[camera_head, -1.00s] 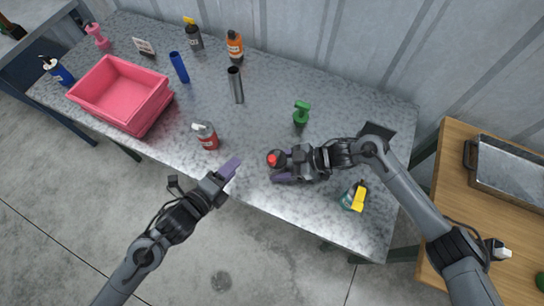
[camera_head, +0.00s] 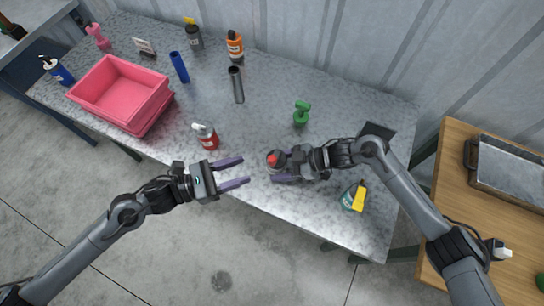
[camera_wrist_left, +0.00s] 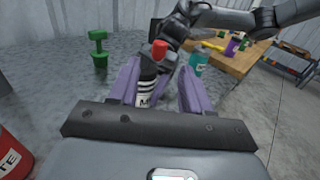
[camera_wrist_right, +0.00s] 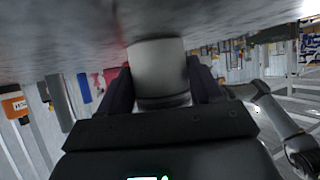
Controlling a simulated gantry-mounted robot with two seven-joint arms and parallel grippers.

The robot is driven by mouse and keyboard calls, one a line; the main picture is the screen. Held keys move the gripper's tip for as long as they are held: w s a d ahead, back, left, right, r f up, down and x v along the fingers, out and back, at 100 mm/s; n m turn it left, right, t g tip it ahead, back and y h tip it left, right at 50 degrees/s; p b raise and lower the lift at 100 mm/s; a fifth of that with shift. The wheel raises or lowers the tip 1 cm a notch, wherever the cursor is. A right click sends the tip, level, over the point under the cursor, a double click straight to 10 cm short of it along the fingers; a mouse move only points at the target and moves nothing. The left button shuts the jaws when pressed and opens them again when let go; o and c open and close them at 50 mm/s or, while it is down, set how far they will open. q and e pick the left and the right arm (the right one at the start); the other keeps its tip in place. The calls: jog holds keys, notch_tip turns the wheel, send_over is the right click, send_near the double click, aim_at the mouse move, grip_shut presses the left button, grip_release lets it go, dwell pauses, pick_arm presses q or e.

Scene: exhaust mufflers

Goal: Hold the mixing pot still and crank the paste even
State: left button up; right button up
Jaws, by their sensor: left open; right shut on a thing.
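A small dark pot (camera_head: 275,157) with a red knob on top stands near the front edge of the metal table. In the left wrist view the pot (camera_wrist_left: 147,93) shows a white label with a letter M; the rest is hidden. My right gripper (camera_head: 281,168) is shut around it from the right. In the right wrist view the pot (camera_wrist_right: 157,72) is a pale grey cylinder between the fingers. My left gripper (camera_head: 244,171) is open and empty, left of the pot, with its two purple fingers pointing toward it. Paste is not visible.
A red-and-white bottle (camera_head: 206,136) stands just above my left gripper. Pink bins (camera_head: 122,92) and several tubes and bottles are farther left and back.

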aim_at(269, 157)
pick_arm(q)
jog(key=x, duration=0.9)
jog(key=shift+w+d, duration=0.15)
jog(key=shift+d, duration=0.2)
grip_shut()
jog(key=shift+a+g, duration=0.1)
jog(key=shift+g, duration=0.2)
jog(key=m+g, duration=0.1)
jog(key=m+g+h, duration=0.1)
jog(key=g, duration=0.1)
jog(key=m+g, duration=0.1)
jog(key=shift+w+a+g, duration=0.3)
jog(key=shift+w, duration=0.05)
jog(key=shift+w+a+m+g, duration=0.1)
jog(key=shift+a+m+g, duration=0.05)
jog(key=shift+m+g, duration=0.8)
jog(key=shift+w+a+m+g, duration=0.1)
jog(key=shift+m+g, duration=0.55)
jog(key=shift+g, duration=0.6)
jog(key=shift+f, duration=0.1)
grip_release()
jog(key=shift+a, duration=0.1)
